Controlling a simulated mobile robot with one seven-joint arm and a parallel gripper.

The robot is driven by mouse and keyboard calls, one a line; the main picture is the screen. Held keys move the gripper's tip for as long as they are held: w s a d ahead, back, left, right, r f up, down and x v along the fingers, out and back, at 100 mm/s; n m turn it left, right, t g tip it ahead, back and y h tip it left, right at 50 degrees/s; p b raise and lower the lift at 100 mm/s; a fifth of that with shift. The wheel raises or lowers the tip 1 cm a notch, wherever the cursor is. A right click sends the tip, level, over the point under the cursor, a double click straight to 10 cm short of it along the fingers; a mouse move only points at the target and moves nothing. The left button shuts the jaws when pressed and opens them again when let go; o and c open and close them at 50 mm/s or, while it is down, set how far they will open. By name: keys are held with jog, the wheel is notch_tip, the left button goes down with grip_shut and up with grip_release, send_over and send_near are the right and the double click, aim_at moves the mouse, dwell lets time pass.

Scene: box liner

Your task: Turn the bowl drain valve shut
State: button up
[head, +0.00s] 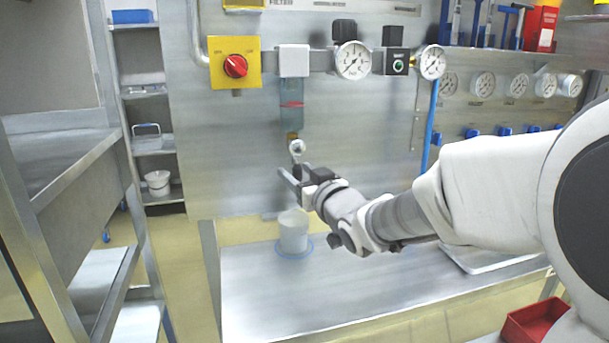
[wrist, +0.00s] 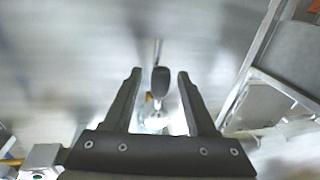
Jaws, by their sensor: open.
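The filter bowl (head: 291,116) is a bluish clear cylinder with a red band, hanging under a white block on the steel panel. Below it is the drain valve (head: 297,147), a small round pale fitting under a brass-coloured neck. My gripper (head: 289,177) is just below the valve. In the wrist view my gripper (wrist: 160,76) is open, with one black finger on each side of a dark lever handle (wrist: 160,83). The handle lies between the fingers, with a visible gap on both sides. The fingers partly hide the lower valve in the head view.
A whitish cup (head: 293,235) stands in a blue ring on the steel bench (head: 350,300) below my gripper. A red knob on a yellow plate (head: 235,66) and pressure gauges (head: 353,60) are on the panel. A blue hose (head: 430,125) hangs to the right. Shelving stands left.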

jog(key=shift+w+a, duration=0.1)
jog(key=shift+w, duration=0.05)
jog(key=shift+c, duration=0.2)
grip_shut()
dwell(1.2)
